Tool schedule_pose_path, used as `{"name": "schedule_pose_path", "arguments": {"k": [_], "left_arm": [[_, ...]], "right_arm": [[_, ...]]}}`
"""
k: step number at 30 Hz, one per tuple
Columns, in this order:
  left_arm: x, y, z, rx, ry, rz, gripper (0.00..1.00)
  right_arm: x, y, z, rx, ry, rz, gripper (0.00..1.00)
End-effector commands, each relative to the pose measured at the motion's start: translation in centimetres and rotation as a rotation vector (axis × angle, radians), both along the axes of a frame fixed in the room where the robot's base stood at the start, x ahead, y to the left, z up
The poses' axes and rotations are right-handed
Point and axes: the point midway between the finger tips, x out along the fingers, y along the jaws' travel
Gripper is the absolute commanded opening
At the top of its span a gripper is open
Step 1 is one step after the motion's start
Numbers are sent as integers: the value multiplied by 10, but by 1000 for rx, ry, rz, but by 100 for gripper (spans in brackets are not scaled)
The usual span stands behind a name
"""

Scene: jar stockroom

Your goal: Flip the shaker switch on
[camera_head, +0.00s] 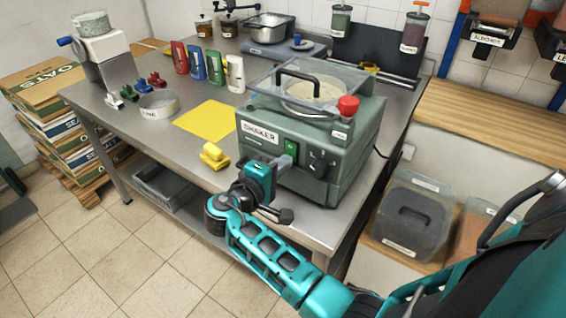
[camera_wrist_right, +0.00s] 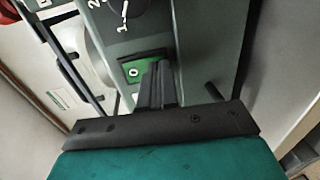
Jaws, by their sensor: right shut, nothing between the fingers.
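The shaker (camera_head: 262,158) is a dark green box with a clear lid on the metal table. Its green rocker switch (camera_head: 291,147) is on the front face, left of a black dial (camera_head: 319,163). In the right wrist view the green switch (camera_wrist_right: 132,72) shows an "O" mark, and its other part is hidden behind my fingers. My right gripper (camera_head: 287,163) is shut and empty, with its fingertips at the switch. In the right wrist view the fingertips (camera_wrist_right: 158,68) overlap the switch's edge; I cannot tell if they touch it. My left gripper is not in view.
A red knob (camera_head: 348,105) stands on the shaker's right corner. A yellow clamp (camera_head: 214,156) and a yellow mat (camera_head: 205,120) lie left of the shaker. Several coloured packets (camera_head: 215,68) stand behind. Lidded bins (camera_head: 412,215) are at the right. Floor is free at the front left.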

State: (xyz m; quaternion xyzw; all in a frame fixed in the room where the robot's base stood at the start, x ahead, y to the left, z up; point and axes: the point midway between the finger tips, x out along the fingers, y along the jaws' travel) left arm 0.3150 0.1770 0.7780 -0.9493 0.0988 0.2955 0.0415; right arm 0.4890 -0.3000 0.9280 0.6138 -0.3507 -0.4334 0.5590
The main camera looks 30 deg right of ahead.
Motion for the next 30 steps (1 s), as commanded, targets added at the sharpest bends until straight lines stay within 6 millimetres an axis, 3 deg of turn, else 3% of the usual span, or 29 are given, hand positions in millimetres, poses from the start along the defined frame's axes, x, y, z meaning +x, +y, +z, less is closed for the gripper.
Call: {"name": "schedule_pose_path", "arguments": {"k": [10,15,30], "left_arm": [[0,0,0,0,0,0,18],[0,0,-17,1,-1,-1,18],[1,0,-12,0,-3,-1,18]], "right_arm": [[0,0,0,-1,0,0,0],[2,-5,-8,-50,-20,0,0],[4,-8,-3,-53,-23,0,0]]}}
